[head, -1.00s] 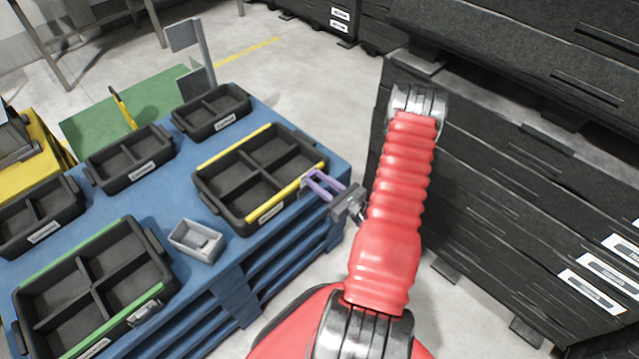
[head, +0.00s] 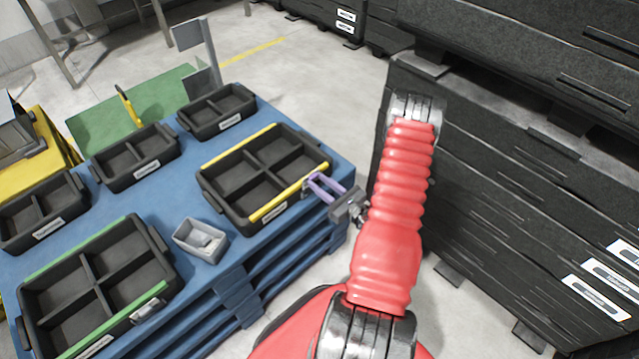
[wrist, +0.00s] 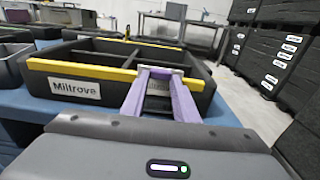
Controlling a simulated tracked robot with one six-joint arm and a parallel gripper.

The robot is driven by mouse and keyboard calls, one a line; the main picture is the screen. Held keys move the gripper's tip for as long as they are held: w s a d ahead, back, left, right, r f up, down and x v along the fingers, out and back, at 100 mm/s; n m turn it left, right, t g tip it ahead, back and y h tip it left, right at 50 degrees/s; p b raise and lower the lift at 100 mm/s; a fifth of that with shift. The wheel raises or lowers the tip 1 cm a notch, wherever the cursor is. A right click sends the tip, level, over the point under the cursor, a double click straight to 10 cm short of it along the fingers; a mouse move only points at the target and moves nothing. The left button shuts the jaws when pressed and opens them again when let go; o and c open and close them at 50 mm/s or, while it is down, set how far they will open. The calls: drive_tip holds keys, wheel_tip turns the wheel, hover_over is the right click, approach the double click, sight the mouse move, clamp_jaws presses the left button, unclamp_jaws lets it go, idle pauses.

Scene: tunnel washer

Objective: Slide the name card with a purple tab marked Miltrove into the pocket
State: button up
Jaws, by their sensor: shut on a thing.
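My gripper (head: 312,183) has purple fingers and is at the front wall of the black tray with yellow strips (head: 236,205), near its right end. In the wrist view the fingertips (wrist: 160,72) close on a small pale and purple piece, which looks like the name card, mostly hidden between them. I cannot read any name on it. The tray's front wall carries a white label reading Miltrove (wrist: 75,90), left of my fingers. The wall behind and below my fingers is partly hidden, and I cannot make out the pocket's opening.
A small grey bin (head: 200,254) with pale contents stands left of the tray. A green-edged tray (head: 95,262) and several smaller black trays share the blue pallet (head: 195,310). Stacked black crates (head: 490,200) rise close on the right of my arm.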

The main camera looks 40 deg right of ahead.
drive_tip(key=shift+f, duration=0.65)
drive_tip(key=shift+s+f, duration=0.1)
drive_tip(key=shift+s, duration=0.1)
drive_tip(key=shift+f, duration=0.2)
drive_tip(key=shift+f, duration=0.2)
drive_tip(key=shift+f, duration=0.45)
idle(1.0)
idle(0.4)
drive_tip(key=o, duration=1.1)
drive_tip(key=shift+s, duration=0.1)
